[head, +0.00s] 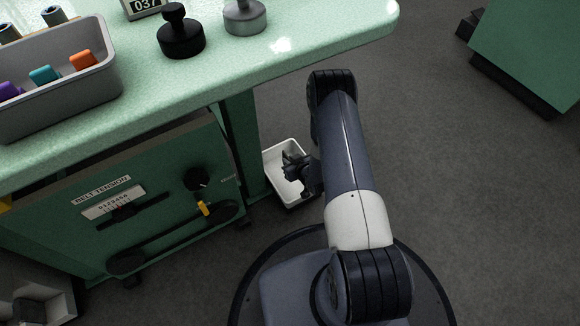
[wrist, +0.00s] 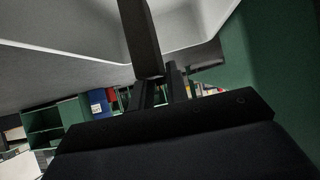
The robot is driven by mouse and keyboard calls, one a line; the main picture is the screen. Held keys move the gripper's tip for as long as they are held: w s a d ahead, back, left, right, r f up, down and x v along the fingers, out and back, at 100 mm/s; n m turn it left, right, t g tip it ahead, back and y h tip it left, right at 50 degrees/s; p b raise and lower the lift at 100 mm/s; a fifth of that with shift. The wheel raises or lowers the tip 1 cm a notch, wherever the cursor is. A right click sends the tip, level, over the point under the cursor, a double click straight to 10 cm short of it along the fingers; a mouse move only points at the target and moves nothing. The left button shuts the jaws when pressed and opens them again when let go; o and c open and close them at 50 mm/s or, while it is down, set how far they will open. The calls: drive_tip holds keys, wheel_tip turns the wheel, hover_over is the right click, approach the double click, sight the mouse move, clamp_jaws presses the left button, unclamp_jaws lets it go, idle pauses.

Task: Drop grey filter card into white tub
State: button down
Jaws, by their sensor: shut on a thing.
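The white tub (head: 273,160) is low down, beside the green bench leg, in the head view. My gripper (head: 291,166) is over the tub's opening and hides part of its inside. In the wrist view, a flat dark grey slab, which looks like the grey filter card (wrist: 139,38), sticks out from my gripper (wrist: 160,88). The gripper is shut on it. The pale wall of the tub (wrist: 190,24) fills the top of that view behind the slab. In the head view I cannot make out the card against the dark gripper.
A belt tension panel (head: 130,200) is below. Open floor lies to the right, with a green cabinet (head: 530,50) beyond.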

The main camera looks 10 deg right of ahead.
drive_tip(key=shift+f+b, duration=0.3)
drive_tip(key=shift+f, duration=0.85)
drive_tip(key=shift+f, duration=0.55)
drive_tip(key=shift+f, duration=0.1)
drive_tip(key=c, duration=1.4)
unclamp_jaws()
drive_tip(key=shift+r, duration=0.6)
drive_tip(key=p+v, duration=0.5)
drive_tip(key=v, duration=0.7)
drive_tip(key=shift+r, duration=0.15)
